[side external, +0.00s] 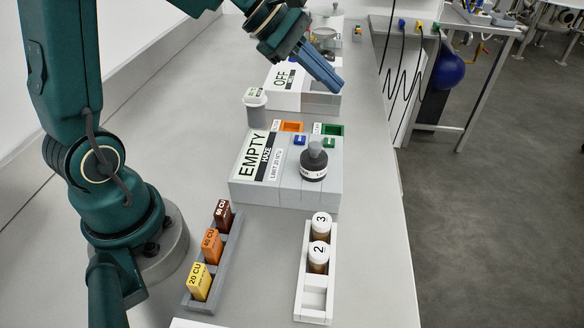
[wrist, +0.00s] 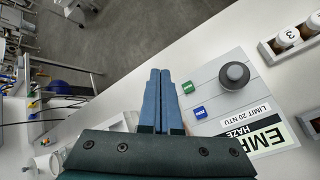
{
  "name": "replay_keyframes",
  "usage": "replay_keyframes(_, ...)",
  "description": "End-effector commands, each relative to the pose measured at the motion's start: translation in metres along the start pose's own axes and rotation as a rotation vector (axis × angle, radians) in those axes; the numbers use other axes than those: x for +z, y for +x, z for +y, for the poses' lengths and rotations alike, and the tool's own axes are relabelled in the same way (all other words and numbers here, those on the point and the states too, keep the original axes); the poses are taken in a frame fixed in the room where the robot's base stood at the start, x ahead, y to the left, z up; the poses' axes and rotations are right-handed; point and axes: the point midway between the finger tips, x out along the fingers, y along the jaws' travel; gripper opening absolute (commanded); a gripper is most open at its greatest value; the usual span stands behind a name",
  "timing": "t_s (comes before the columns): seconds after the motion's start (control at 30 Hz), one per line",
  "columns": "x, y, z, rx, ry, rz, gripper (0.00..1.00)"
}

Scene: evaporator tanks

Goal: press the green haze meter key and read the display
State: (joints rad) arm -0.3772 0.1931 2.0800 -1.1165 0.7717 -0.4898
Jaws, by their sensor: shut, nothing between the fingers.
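The haze meter (side external: 272,190) is a light grey box in mid-bench, and its display (side external: 251,155) reads EMPTY. A label beside it says LIMIT 20 NTU. The green key (side external: 329,142) and blue key (side external: 299,140) sit on its top, behind a dark round-capped piece (side external: 314,163). In the wrist view the green key (wrist: 188,87) and blue key (wrist: 199,112) lie just right of my fingers; the display (wrist: 268,137) is partly cut off. My gripper (side external: 338,84) is shut and empty, raised beyond the meter. Its fingertips (wrist: 160,72) are apart from the keys.
Another box reading OFF (side external: 282,82) stands behind the meter, near my gripper. A grey lidded cup (side external: 255,105) stands left. Orange (side external: 291,127) and green (side external: 333,129) bins sit behind the meter. In front are a rack of coloured blocks (side external: 212,260) and a white vial rack (side external: 313,298).

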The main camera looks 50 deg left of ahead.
Motion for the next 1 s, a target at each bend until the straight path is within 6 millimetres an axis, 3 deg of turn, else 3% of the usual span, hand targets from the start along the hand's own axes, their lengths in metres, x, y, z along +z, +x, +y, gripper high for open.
replay_keyframes(0.27,-0.002,0.004,-0.004,-0.003,0.0,-0.002,0.0)
replay_keyframes(0.8,-0.036,0.051,-0.038,-0.005,-0.001,-0.004,0.0)
replay_keyframes(1.0,-0.043,0.06,-0.044,-0.003,0.001,-0.002,0.0)
